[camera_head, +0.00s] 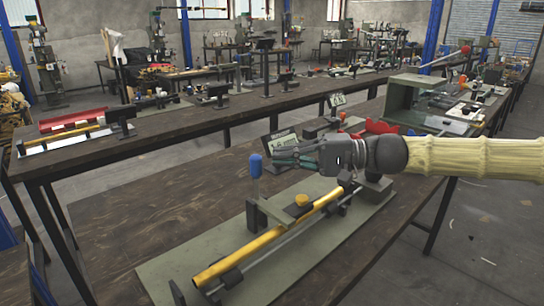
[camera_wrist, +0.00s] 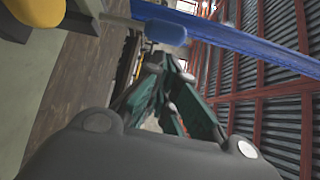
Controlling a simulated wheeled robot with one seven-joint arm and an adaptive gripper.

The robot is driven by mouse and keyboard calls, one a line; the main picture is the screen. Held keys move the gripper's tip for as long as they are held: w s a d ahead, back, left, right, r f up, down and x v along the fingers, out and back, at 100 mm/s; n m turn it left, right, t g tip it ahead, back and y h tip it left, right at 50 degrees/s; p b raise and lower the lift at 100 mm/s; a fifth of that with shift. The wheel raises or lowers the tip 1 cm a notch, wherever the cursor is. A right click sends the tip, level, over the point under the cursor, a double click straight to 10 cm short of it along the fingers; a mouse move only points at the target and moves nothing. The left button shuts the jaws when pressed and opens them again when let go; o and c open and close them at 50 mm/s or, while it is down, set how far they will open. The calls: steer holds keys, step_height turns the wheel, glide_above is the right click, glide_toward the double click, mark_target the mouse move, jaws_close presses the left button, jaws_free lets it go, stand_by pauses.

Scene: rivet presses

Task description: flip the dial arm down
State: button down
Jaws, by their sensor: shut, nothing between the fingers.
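A rivet press on a green-grey base plate (camera_head: 160,266) stands on the near bench. It has a long yellow tube (camera_head: 262,243), a yellow knob (camera_head: 302,200) and an upright arm with a blue grip (camera_head: 255,166); this looks like the dial arm, though I cannot be sure. The blue grip (camera_wrist: 158,30) also shows just beyond my fingertips in the wrist view. My gripper (camera_head: 277,159) comes in from the right, level with the grip and just right of it, fingers shut and empty. In the wrist view my gripper (camera_wrist: 157,68) points towards the grip; contact is unclear.
A display sign (camera_head: 283,141) stands behind my gripper, with red parts (camera_head: 382,127) further right. A green open box (camera_head: 411,97) stands at the back right. The bench (camera_head: 130,205) is clear left of the press. Another bench (camera_head: 100,150) runs behind.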

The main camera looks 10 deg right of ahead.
steer(key=v, duration=0.8)
steer(key=shift+f, duration=0.1)
stand_by(0.7)
